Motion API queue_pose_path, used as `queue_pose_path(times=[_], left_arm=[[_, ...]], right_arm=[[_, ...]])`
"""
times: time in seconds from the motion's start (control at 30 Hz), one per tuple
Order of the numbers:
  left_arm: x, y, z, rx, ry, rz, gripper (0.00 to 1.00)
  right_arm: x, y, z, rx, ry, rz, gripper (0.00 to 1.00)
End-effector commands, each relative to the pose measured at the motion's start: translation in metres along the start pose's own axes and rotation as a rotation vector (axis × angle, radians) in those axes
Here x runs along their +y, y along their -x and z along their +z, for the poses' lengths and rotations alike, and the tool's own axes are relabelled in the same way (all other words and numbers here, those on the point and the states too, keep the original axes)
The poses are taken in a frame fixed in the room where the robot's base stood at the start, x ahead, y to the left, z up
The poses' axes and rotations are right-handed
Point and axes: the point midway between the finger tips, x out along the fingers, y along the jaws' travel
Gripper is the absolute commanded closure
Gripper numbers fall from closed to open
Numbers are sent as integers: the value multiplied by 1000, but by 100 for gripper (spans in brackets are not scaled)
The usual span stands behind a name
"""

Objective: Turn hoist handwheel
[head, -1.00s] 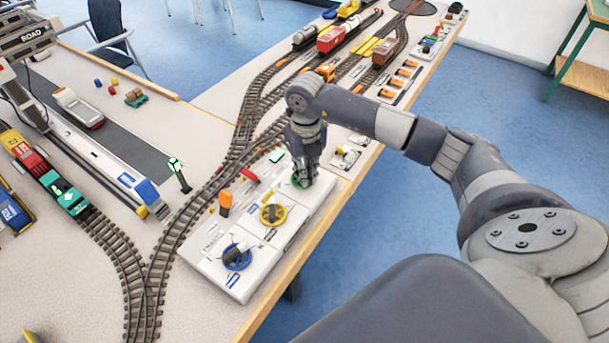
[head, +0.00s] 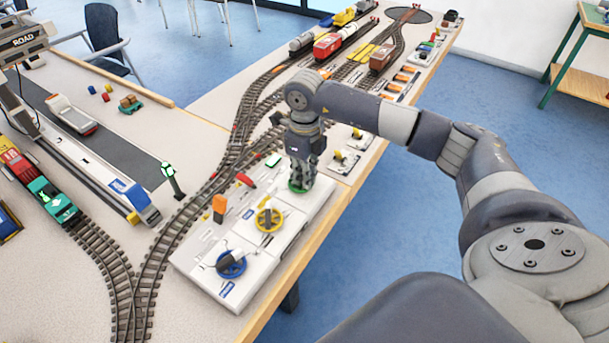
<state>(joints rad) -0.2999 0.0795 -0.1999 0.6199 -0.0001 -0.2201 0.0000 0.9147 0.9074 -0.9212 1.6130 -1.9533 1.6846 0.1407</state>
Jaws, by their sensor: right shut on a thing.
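A white control box (head: 222,288) at the table's right edge carries three handwheels in a row. The blue handwheel (head: 231,265) is nearest, the yellow handwheel (head: 269,220) is in the middle, and the green handwheel (head: 299,187) is farthest. My right gripper (head: 300,180) points down over the green handwheel and is shut on it. The fingers hide most of that wheel; only part of its green rim shows. My left gripper is not in view.
Curved track (head: 148,268) runs left of the box.

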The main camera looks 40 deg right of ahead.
Motion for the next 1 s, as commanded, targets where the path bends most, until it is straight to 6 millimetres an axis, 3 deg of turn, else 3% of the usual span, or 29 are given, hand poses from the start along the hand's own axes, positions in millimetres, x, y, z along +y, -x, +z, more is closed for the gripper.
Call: queue_pose_path(times=[0.3,0.33,0.4,0.77,1.0], left_arm=[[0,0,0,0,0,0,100],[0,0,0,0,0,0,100],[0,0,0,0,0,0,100],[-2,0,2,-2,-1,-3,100],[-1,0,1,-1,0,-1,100]], right_arm=[[-1,2,2,-7,-1,-3,100],[-1,2,2,-7,-2,-3,86],[-1,2,2,-6,-2,-2,70],[0,2,1,-3,-1,-1,70],[-1,35,2,-6,-1,-3,70]])
